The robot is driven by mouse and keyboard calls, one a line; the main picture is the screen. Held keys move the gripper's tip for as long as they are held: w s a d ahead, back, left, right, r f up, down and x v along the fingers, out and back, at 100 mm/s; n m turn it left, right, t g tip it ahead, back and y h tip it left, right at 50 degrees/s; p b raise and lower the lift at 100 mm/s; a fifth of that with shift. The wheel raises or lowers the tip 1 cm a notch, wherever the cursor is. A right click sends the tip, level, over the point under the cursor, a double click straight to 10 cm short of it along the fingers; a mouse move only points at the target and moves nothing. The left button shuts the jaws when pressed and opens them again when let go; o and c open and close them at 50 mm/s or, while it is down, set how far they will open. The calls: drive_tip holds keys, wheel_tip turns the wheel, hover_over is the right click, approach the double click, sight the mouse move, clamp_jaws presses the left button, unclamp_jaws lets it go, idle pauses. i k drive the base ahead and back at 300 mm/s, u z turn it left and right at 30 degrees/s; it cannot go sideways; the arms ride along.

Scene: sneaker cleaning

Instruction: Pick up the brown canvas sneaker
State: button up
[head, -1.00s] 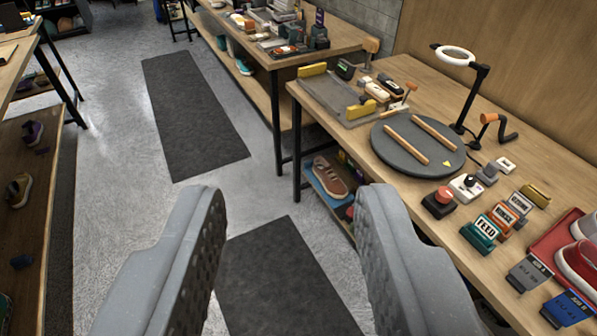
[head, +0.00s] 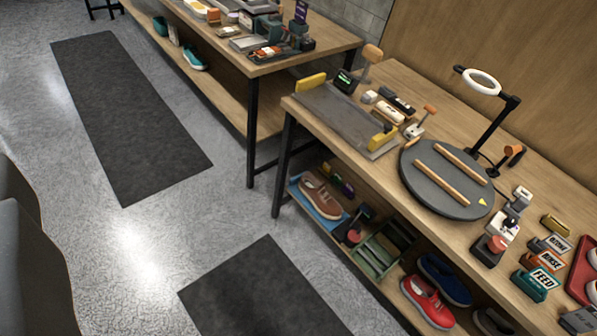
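The brown canvas sneaker (head: 320,196) has a pale sole and lies on a blue tray (head: 296,187) at the left end of the lower shelf, under the right-hand workbench. It shows nearly whole, beside the bench's front leg. Part of my gripper (head: 32,265) shows as grey shapes cut off by the left edge of the picture. It is far to the left of the sneaker and not touching it. Its fingertips and the gap between them are not clear, so I cannot tell its opening.
The workbench top (head: 345,145) overhangs the shelf, and its black leg (head: 283,165) stands beside the sneaker. A green crate (head: 378,262), red shoes (head: 428,302) and dark blue shoes (head: 445,281) share the shelf. Grey floor with dark mats (head: 130,125) is open to the left.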

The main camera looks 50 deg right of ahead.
sight(315, 192)
drive_tip(key=z, duration=0.4)
drive_tip(key=i, duration=1.05)
drive_tip(key=z, duration=0.8)
drive_tip(key=k, duration=0.75)
drive_tip(key=z, duration=0.15)
drive_tip(key=i, duration=0.85)
drive_tip(key=u, duration=0.1)
